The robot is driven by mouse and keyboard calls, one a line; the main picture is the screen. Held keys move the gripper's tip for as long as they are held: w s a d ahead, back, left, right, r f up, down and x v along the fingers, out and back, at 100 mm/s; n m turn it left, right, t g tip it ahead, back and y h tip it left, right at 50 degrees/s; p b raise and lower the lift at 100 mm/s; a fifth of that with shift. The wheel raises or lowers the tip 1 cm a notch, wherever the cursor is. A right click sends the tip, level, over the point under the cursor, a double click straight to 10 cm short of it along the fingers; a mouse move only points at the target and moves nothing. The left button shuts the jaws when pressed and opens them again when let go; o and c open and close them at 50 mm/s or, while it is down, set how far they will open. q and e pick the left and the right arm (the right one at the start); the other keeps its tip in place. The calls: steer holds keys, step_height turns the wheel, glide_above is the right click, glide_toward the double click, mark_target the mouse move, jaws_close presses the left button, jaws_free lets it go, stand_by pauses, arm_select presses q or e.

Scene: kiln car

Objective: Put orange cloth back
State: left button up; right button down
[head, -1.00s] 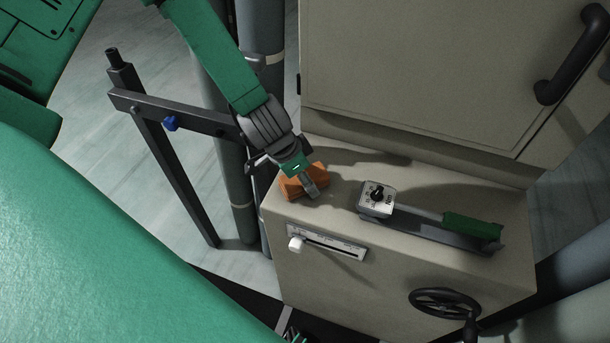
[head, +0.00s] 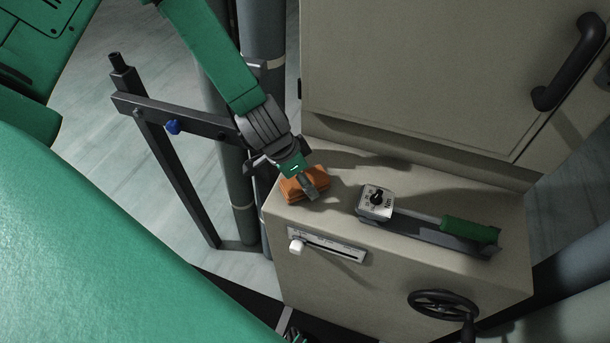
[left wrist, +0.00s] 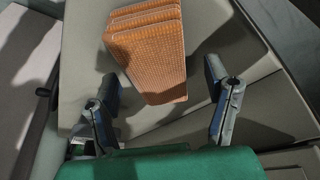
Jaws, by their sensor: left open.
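The orange cloth (head: 304,184) is a folded, textured stack on the left end of the beige cabinet top. In the left wrist view the cloth (left wrist: 152,60) lies ahead of and between the two fingers, with bare space on either side of it. My left gripper (head: 296,180) is over the cloth in the head view and hides part of it. In the left wrist view my left gripper (left wrist: 165,100) is open, its fingers apart and not closed on the cloth. My right gripper is not in view.
On the cabinet top (head: 336,160), a dial block (head: 377,201) and a green-handled lever (head: 470,229) lie right of the cloth. The front has a white slider knob (head: 296,246) and a handwheel (head: 443,304). A dark post frame (head: 170,160) stands left; a door handle (head: 570,62) is upper right.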

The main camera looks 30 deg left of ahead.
arm_select(q)
steer(key=shift+p+v, duration=2.75)
steer(key=shift+v, duration=0.55)
steer(key=shift+r, duration=0.1)
steer(key=shift+a+r, duration=0.1)
steer(key=shift+r, duration=0.15)
steer(key=v, duration=1.1)
steer(key=shift+r, duration=0.1)
